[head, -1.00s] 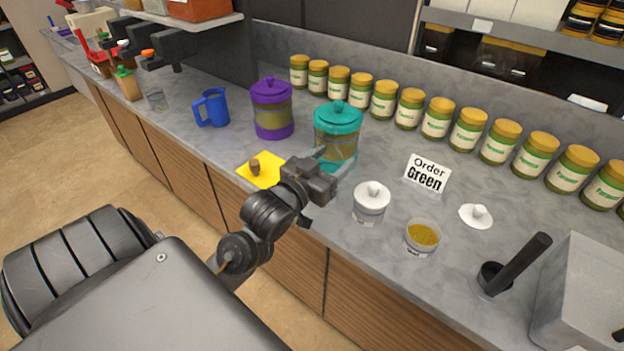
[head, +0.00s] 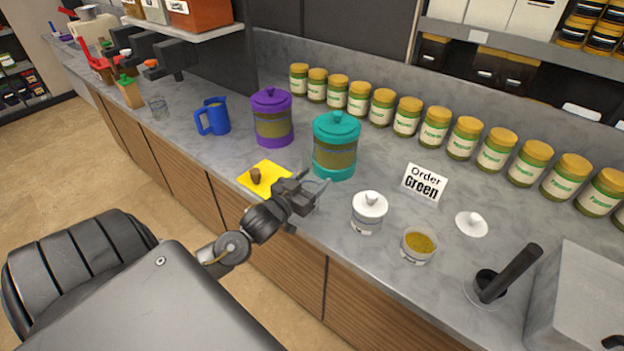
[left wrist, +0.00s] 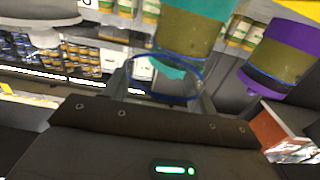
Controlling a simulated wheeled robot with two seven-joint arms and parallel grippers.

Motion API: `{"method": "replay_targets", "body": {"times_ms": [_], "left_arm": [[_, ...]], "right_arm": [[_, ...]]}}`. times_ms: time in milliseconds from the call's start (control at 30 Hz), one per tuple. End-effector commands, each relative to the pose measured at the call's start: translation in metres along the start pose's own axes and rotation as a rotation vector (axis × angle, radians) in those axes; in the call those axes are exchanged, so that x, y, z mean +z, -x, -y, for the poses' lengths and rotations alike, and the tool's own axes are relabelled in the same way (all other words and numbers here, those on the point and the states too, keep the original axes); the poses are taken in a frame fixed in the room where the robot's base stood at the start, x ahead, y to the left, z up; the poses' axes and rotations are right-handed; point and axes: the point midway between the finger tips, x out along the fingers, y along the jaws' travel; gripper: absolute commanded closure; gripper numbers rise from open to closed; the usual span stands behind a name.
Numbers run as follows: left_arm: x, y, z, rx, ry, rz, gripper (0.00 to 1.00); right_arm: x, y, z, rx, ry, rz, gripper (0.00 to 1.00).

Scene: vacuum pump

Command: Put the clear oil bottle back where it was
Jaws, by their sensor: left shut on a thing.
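My left gripper (head: 318,192) is above the counter's front part, in front of the teal-lidded jar (head: 335,147) and right of the yellow mat. It is shut on a clear thing with a blue rim (left wrist: 165,97), seen between the fingers in the left wrist view. This looks like the clear oil bottle, but its body is see-through and hard to make out. In the head view it barely shows at the fingertips. My right gripper is not in view.
The yellow mat (head: 258,187) holds a small brown thing. A purple-lidded jar (head: 271,118) and blue jug (head: 213,116) stand farther left. Several yellow-lidded jars line the back.

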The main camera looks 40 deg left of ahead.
Motion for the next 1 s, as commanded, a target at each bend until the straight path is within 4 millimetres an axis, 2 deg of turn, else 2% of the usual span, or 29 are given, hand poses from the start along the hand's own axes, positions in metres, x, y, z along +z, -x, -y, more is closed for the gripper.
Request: {"method": "replay_targets", "body": {"times_ms": [467,500,633,1000], "left_arm": [[0.01,0.0,0.0001,-0.001,0.0,-0.003,0.74],[0.0097,0.0001,0.0,-0.001,0.0,-0.002,0.37],[0.0096,0.0001,-0.0001,0.0,-0.001,-0.001,0.2],[0.0074,0.0032,-0.0003,0.0,0.0,-0.001,0.2]], "right_arm": [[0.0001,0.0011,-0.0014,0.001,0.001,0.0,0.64],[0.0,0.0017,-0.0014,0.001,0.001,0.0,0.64],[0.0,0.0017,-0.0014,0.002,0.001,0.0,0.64],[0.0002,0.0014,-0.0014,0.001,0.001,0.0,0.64]]}}
